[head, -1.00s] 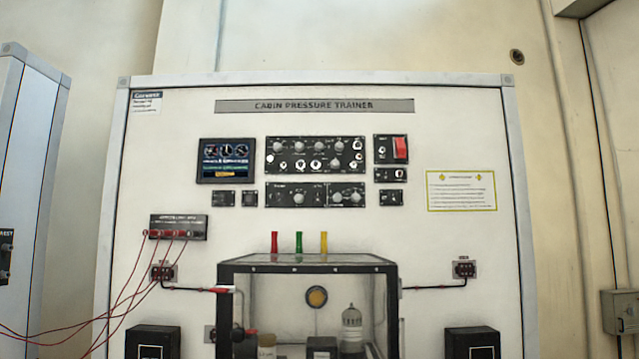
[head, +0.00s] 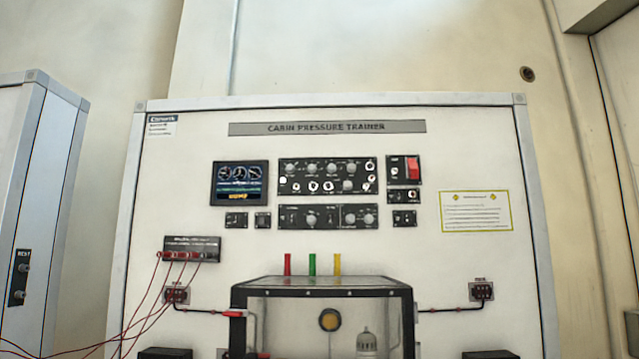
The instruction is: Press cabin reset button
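The cabin pressure trainer (head: 480,150) is a white upright panel facing me. No button on it is legibly marked as cabin reset. A wide black control panel (head: 328,177) carries several knobs and switches, with a second knob panel (head: 328,217) below it. To their right are a panel with a red switch (head: 413,168) and smaller black modules (head: 404,196) and (head: 404,218). Two small modules (head: 237,220) and (head: 263,220) sit under the lit display (head: 239,183). Their lettering is too small to read. Neither of my grippers is in view.
A glass-sided box (head: 325,284) projects at the bottom centre, with red, green and yellow pieces (head: 312,264) above it. Red cables (head: 150,300) hang from a black socket block (head: 191,249). A cabinet at left has a small black switch plate (head: 20,277).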

